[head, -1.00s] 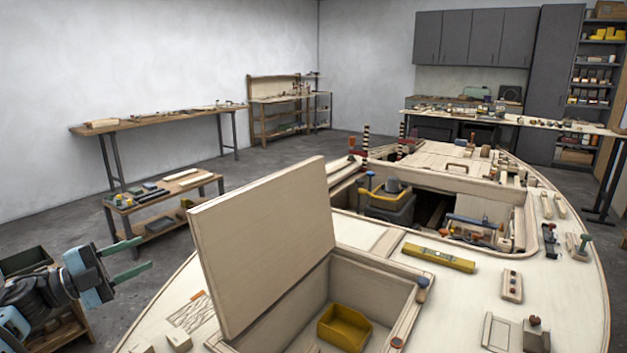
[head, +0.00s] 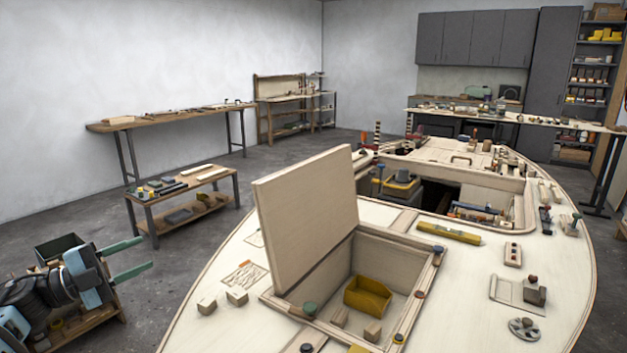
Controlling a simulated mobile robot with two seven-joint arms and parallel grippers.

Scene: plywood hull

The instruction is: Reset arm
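My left gripper (head: 130,259) is at the left of the head view, with two green fingers spread apart and nothing between them. It is to the left of the plywood hull (head: 214,279), clear of its edge. My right gripper is not in the head view. The hull has a square hatch whose wooden lid (head: 308,214) stands up, tilted open. Inside the hatch is a yellow bin (head: 368,297) with small wooden blocks near it.
A yellow level (head: 448,233) and several small blocks and fittings lie on the deck. A low wooden bench (head: 217,172) with tools and a long wall table (head: 170,118) stand behind on the left. Grey floor (head: 190,255) is free between my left gripper and the hull.

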